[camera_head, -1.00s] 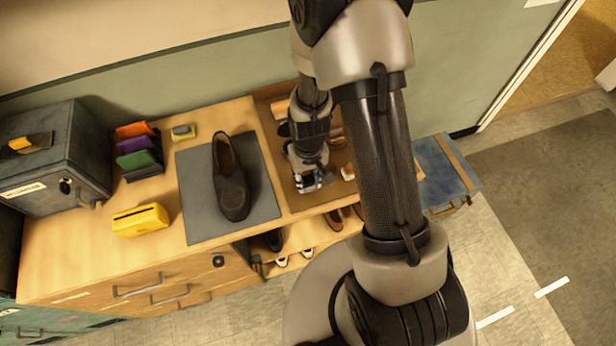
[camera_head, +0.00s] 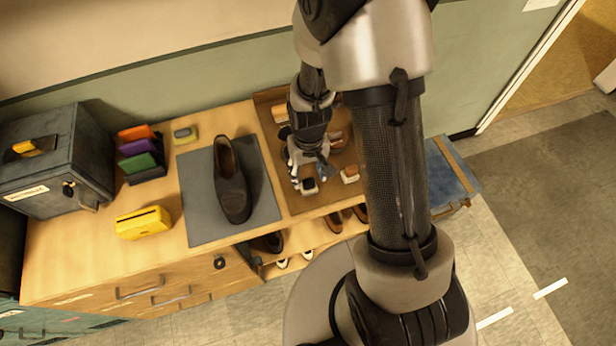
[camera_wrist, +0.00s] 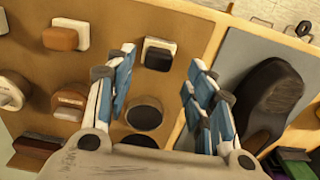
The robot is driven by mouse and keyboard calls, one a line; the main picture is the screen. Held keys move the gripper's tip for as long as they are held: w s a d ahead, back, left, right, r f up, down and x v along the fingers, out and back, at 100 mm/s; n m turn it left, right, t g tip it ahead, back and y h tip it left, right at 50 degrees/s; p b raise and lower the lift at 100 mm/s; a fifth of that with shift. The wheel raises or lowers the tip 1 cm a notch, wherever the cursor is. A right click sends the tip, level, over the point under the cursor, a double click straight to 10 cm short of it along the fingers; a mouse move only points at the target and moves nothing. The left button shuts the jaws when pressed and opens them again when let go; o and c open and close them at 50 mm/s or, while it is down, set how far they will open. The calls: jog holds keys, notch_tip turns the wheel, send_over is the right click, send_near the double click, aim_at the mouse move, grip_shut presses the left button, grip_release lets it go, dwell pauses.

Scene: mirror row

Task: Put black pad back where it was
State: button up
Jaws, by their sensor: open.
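The black pad (camera_head: 310,186), a small dark block with a whitish edge, lies on the brown board (camera_head: 325,203) near its front edge. In the wrist view the black pad (camera_wrist: 158,55) lies in line with the gap between my fingertips, and no finger touches it. My gripper (camera_head: 309,177) is open and empty, pointing down just above and behind the pad. In the wrist view my gripper (camera_wrist: 160,62) shows its blue-and-white fingers spread wide to both sides. My arm hides part of the board in the head view.
A brown-topped brush (camera_head: 350,174) lies right of the pad, with several other brushes on the board. Round dark tins (camera_wrist: 144,113) sit near the fingers. A dark shoe (camera_head: 232,185) stands on the grey mat (camera_head: 195,215) to the left. A yellow box (camera_head: 143,222) is further left.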

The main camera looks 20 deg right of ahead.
notch_tip(320, 180, up, 7)
jog(key=p, duration=0.1)
notch_tip(320, 180, up, 14)
jog(key=t, duration=0.2)
send_over(308, 182)
jog(key=s, duration=0.3)
jog(key=s+r+t, duration=0.2)
jog(key=s+r, duration=0.8)
jog(key=s, duration=0.2)
jog(key=shift+r+t, duration=0.2)
jog(key=shift+t, duration=0.1)
notch_tip(308, 182, down, 8)
jog(key=b, duration=0.8)
jog(key=shift+f, duration=0.2)
